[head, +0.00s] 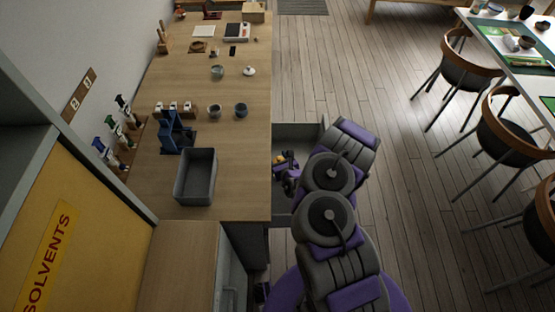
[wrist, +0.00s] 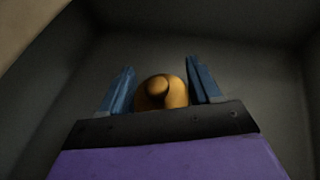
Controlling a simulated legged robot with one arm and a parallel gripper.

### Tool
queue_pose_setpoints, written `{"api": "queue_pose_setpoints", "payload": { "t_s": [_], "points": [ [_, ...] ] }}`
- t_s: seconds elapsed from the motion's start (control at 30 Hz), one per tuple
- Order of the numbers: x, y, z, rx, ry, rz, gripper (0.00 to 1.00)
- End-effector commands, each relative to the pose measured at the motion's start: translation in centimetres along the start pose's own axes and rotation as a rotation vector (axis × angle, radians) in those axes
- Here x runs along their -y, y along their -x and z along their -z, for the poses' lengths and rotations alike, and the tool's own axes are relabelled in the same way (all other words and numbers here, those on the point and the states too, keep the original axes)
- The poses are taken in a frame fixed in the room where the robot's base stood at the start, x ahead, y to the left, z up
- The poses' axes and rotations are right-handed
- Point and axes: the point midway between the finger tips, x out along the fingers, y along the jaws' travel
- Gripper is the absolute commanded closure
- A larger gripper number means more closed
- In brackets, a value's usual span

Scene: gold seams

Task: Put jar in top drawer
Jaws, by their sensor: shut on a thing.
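The jar (wrist: 176,94) is amber-coloured with a rounded top, and sits between the two blue fingers of my gripper (wrist: 160,66) in the wrist view. My gripper is shut on it. In the head view the jar (head: 281,159) is a small yellow spot at my gripper (head: 284,164), beside the bench's right edge. The open grey drawer (head: 298,131) juts out from the bench there. My gripper and the jar are inside the drawer walls. The jar's lower part is hidden by my gripper, and I cannot tell whether it touches the drawer floor.
The wooden bench (head: 235,180) carries a grey bin (head: 195,178), a blue stand (head: 174,135), dark cups (head: 241,110) and other small items. A yellow solvents cabinet (head: 60,225) stands at left. Chairs (head: 470,75) and a table are at right, with clear floor (head: 400,150) between.

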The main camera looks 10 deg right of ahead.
Motion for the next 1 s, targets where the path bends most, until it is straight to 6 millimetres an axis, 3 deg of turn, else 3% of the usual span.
{"api": "queue_pose_setpoints", "payload": {
  "t_s": [0.63, 0.67, 0.9, 1.0],
  "points": [
    [0.0, -0.5, 1.1, 0.0, 0.001, 0.002, 0.78],
    [0.0, -0.5, 1.1, 0.0, 0.001, 0.002, 0.35],
    [0.2, -0.4, 1.1, 0.0, -0.002, 0.001, 0.12],
    [0.2, -0.4, 1.1, 0.0, -0.002, 0.001, 0.12]
  ]
}}
